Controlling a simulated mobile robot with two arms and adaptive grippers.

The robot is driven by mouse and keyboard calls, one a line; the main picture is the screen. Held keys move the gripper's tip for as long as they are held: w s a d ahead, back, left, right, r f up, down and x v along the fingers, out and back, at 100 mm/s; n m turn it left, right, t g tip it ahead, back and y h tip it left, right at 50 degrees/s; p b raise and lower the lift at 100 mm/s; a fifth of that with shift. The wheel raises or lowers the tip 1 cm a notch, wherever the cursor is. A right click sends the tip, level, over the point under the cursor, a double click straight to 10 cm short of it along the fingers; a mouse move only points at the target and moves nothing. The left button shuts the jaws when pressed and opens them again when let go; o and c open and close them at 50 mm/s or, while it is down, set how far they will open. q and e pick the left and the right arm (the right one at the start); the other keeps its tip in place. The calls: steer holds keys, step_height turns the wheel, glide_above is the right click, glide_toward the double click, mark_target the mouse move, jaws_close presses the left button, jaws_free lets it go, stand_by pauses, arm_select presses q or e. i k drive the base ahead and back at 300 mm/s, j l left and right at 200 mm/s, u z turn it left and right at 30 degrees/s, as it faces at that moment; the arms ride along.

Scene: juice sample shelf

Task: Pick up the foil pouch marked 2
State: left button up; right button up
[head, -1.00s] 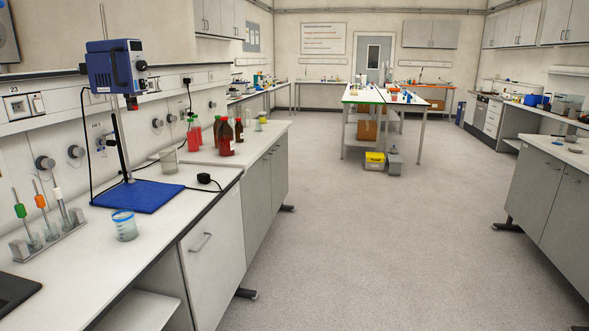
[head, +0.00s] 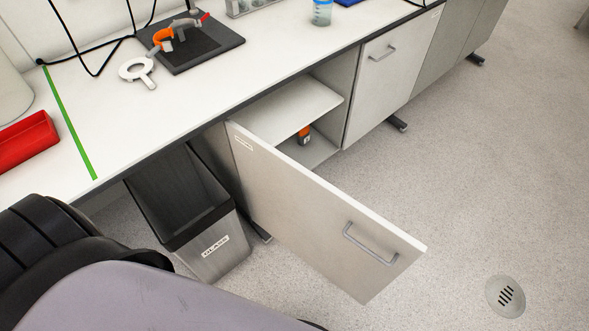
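I see no foil pouch marked 2 in the head view. Neither gripper shows in it. A dark and grey rounded part, which looks like my own arm, fills the lower left corner and hides the floor and bench front behind it.
A cupboard door (head: 315,215) stands wide open into the floor space. Inside, a small orange and dark item (head: 304,134) sits below a shelf (head: 275,100). A bin marked GLASS (head: 215,258) stands left of the door. A red tray (head: 25,142) lies on the bench (head: 190,105). Floor at right is clear.

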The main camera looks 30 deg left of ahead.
mark_target(304, 134)
steer(key=u, duration=0.6)
steer(key=k+l+u, duration=0.1)
steer(key=l, duration=0.35)
steer(key=i+l+u, duration=0.15)
steer(key=l+u, duration=0.3)
steer(key=l, duration=0.25)
steer(key=l+u, duration=0.4)
steer(key=l, duration=0.35)
steer(key=k+l+u, duration=0.1)
steer(key=l+u, duration=0.35)
steer(key=l, duration=0.25)
steer(key=i+l+u, duration=0.1)
steer(key=l+u, duration=0.15)
steer(key=l, duration=0.65)
steer(key=i+l+z, duration=0.2)
steer(key=l, duration=0.3)
steer(key=k, duration=0.1)
